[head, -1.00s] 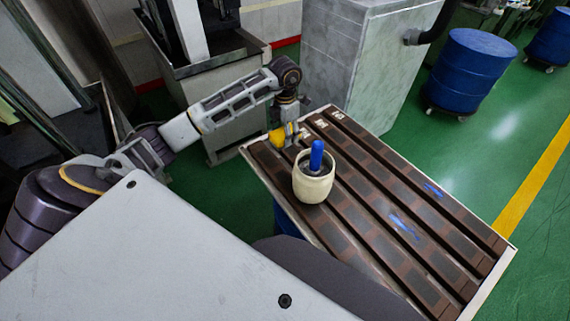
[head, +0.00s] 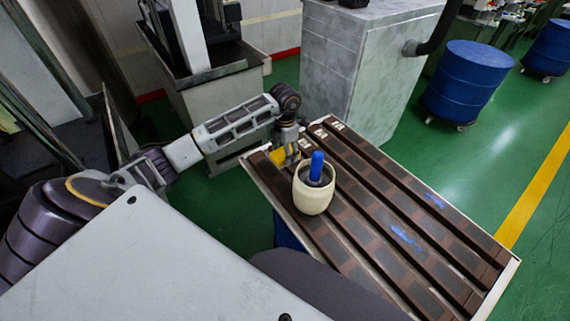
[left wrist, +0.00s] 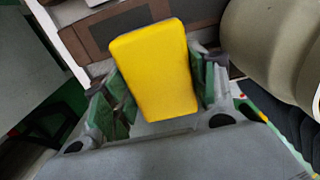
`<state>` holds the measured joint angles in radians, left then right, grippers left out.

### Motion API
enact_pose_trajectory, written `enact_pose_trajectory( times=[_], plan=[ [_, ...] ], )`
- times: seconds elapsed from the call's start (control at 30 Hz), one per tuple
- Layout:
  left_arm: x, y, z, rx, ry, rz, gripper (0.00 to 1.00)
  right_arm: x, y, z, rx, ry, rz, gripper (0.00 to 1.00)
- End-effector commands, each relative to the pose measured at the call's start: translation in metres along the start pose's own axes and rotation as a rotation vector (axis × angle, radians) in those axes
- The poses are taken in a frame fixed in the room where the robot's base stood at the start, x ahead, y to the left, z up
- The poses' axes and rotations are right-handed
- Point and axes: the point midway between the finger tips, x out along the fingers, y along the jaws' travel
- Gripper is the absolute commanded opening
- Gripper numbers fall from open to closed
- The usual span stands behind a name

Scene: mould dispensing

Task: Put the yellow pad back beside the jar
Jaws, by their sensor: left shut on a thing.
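The yellow pad (head: 278,156) is held low over the far left end of the slatted table, to the left of the jar. My left gripper (head: 287,152) is shut on it. In the left wrist view the yellow pad (left wrist: 154,70) fills the space between the green-padded fingers (left wrist: 160,95). The cream jar (head: 314,194) stands upright on the table with a blue handle (head: 317,166) sticking out of it. The jar (left wrist: 285,45) also shows at the right of the left wrist view, close to the pad but apart from it. Whether the pad touches the table is unclear. My right gripper is not seen.
The table (head: 385,205) has dark raised rails running lengthwise, with blue marks on some. A grey cabinet (head: 365,70) stands behind it. Blue drums (head: 467,80) stand on the green floor at the right.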

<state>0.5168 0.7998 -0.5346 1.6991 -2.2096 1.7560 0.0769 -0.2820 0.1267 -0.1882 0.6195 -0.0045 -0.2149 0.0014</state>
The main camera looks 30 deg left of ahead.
Motion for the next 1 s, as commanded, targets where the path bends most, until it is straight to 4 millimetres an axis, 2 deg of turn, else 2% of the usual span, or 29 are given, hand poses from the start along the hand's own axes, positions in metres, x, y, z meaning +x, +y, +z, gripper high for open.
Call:
enact_pose_trajectory(
  times=[0.2,0.67,1.0],
  plan=[
    [0.020,0.000,0.000,0.000,0.000,-0.001,0.35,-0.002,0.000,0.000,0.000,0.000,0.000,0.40],
    [0.027,0.000,0.000,0.000,0.000,0.000,0.35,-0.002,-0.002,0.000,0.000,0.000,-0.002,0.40],
    [0.058,0.000,0.000,0.001,0.000,-0.001,0.35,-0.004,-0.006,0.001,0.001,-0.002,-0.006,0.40]
  ],
)
